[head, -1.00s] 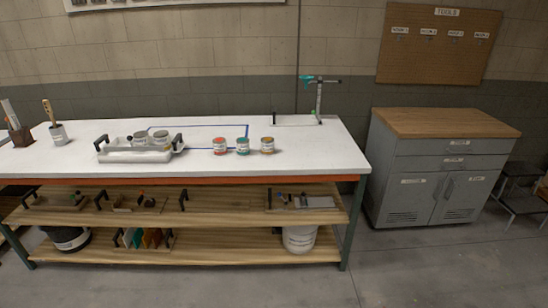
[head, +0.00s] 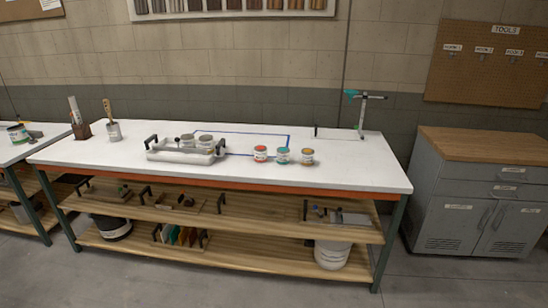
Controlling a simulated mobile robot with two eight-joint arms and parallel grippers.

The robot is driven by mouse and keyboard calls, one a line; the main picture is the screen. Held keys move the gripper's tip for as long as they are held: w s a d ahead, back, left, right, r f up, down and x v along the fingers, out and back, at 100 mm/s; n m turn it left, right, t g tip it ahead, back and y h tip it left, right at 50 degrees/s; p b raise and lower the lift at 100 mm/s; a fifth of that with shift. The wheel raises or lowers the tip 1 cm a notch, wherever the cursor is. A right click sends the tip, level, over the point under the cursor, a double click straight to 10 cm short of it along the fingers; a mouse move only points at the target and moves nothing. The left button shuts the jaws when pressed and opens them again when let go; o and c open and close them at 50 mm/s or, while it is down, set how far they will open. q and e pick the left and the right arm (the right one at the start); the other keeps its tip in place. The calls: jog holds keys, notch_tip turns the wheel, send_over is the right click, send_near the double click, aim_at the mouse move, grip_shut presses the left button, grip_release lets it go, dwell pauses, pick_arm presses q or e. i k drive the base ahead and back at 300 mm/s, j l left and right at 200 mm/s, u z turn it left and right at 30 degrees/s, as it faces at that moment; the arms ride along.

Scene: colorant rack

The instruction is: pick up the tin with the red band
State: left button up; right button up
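The tin with the red band (head: 260,154) stands upright on the white workbench top (head: 350,178), near the middle. A tin with a teal band (head: 283,156) and a tin with an amber band (head: 307,157) stand in a row to its right. Small gaps separate the tins. Neither of my grippers shows in the head view.
A white tray (head: 180,157) with dark handles and grey tins stands left of the red-banded tin. A blue outline (head: 289,138) lies behind the tins. A stand (head: 362,115) is at the back right. Grey floor (head: 325,287) is clear in front.

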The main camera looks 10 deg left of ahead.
aim_at(260, 152)
jog(key=i+j, duration=0.75)
jog(key=i, duration=0.2)
jog(key=i+j, duration=0.7)
jog(key=i, duration=0.2)
jog(key=i+j, duration=0.75)
jog(key=i, duration=0.2)
jog(key=l+z, duration=0.05)
